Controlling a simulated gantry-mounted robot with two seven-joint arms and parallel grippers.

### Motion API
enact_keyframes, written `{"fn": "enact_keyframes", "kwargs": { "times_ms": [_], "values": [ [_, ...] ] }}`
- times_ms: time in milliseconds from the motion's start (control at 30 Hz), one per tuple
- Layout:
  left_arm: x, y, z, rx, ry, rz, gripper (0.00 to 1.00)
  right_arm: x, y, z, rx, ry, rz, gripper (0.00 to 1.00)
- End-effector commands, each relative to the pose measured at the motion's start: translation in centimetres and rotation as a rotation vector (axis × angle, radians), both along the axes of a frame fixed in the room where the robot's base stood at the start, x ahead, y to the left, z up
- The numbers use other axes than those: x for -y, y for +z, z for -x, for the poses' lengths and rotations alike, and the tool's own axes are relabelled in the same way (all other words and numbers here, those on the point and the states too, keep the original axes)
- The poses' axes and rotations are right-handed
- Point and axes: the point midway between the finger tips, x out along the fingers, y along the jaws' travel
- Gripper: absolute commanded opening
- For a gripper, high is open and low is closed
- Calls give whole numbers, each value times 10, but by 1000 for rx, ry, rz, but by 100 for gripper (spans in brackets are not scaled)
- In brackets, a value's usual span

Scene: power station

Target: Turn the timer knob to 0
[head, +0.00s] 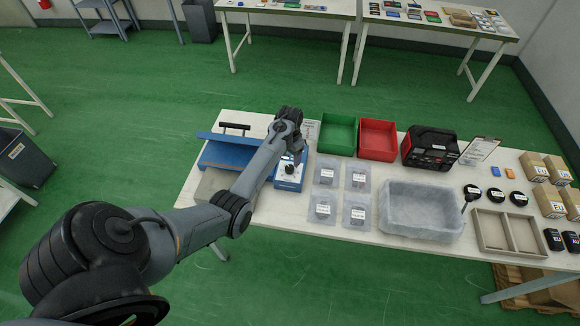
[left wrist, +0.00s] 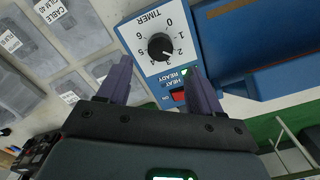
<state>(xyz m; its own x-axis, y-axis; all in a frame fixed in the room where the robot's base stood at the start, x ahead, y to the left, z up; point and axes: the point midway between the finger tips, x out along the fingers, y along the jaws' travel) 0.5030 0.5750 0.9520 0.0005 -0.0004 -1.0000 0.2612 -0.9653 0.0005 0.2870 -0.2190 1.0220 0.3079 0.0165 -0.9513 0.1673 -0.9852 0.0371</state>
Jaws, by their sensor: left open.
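The timer knob (left wrist: 161,46) is a round black knob on the white dial face (left wrist: 145,30) of a blue machine (left wrist: 225,45). Its white mark points roughly toward the 2–3 side of the dial; the exact number is hard to tell. In the head view the blue control box (head: 289,181) stands at the left of the table, with the dark knob (head: 289,168) on top. My left gripper (left wrist: 160,75) is open and empty, its two fingers spread on either side below the knob, apart from it. In the head view my left gripper (head: 298,152) hangs over the box. My right gripper is not in view.
A red switch (left wrist: 179,97) and a green light sit by the dial. Labelled bags (head: 326,173), a green bin (head: 338,134), a red bin (head: 378,139) and a grey tray (head: 421,232) stand to the right on the white table (head: 345,236). The blue machine's body (head: 222,152) lies left of the box.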

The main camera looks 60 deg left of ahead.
Motion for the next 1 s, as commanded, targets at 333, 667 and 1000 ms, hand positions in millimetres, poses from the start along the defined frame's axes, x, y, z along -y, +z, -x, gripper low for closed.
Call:
{"fn": "enact_keyframes", "kwargs": {
  "times_ms": [333,667,1000],
  "values": [
    [0,-51,0,-1,0,0,65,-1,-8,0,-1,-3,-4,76],
    [0,-64,0,0,0,-1,65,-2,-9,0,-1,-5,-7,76],
    [0,-64,0,0,0,-1,42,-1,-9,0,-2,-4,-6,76]
  ]
}}
